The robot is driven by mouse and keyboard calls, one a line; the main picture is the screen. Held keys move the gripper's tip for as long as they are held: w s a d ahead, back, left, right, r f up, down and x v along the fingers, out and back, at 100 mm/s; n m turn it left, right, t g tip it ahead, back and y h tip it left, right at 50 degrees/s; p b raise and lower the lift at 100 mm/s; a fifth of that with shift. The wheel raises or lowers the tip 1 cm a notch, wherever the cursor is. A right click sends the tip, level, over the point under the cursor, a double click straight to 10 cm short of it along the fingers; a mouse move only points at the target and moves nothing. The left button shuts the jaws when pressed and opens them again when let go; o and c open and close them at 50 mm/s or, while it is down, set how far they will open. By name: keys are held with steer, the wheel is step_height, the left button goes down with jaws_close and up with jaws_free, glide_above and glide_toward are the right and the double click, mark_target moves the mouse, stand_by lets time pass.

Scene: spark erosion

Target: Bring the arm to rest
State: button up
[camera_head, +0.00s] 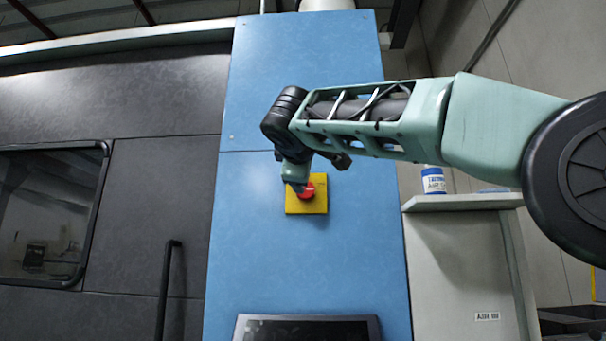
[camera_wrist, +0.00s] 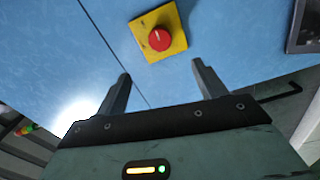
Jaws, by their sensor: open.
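My gripper (camera_wrist: 162,80) is open in the wrist view, its two dark fingers spread with nothing between them. In the head view my gripper (camera_head: 296,186) is at the end of my pale green arm, which reaches in from the right. It overlaps the upper left of a red button (camera_head: 308,190) on a yellow plate (camera_head: 306,208). The wrist view shows the red button (camera_wrist: 159,39) and yellow plate (camera_wrist: 178,44) beyond the fingertips, apart from them.
The button is on a blue panel (camera_head: 310,265). A dark machine wall with a window (camera_head: 50,215) and a vertical handle (camera_head: 168,285) is at left. A blue-and-white jar (camera_head: 433,181) stands on a shelf (camera_head: 462,202) at right. A dark screen (camera_head: 307,328) is below.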

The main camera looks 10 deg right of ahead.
stand_by(0.4)
steer(key=s+a+f+g+y+p, duration=0.1)
steer(key=s+a+f+g+y, duration=0.15)
steer(key=f, duration=0.75)
steer(key=s+a+f+g+y+p, duration=0.1)
steer(key=s+a+f+g, duration=0.15)
steer(key=f, duration=0.75)
steer(key=s+a+f+g+y+p, duration=0.1)
steer(key=s+a+f+g+y, duration=0.15)
steer(key=f, duration=0.65)
steer(key=s+d+f+m+g, duration=0.1)
steer(key=s+d+f+g, duration=0.1)
steer(key=s+f, duration=0.6)
steer(key=s+d+f+m+g+p, duration=0.1)
steer(key=s+f+g, duration=0.3)
steer(key=s+f, duration=0.4)
steer(key=s+d+f+m+g+p, duration=0.1)
steer(key=s+d+f+m+g, duration=0.1)
steer(key=s+f, duration=0.6)
steer(key=s+d+g, duration=0.1)
steer(key=s, duration=0.4)
steer(key=shift+s+d+f+m+g, duration=0.15)
steer(key=shift+s+f+m+g, duration=0.15)
steer(key=shift+f+m+g, duration=0.1)
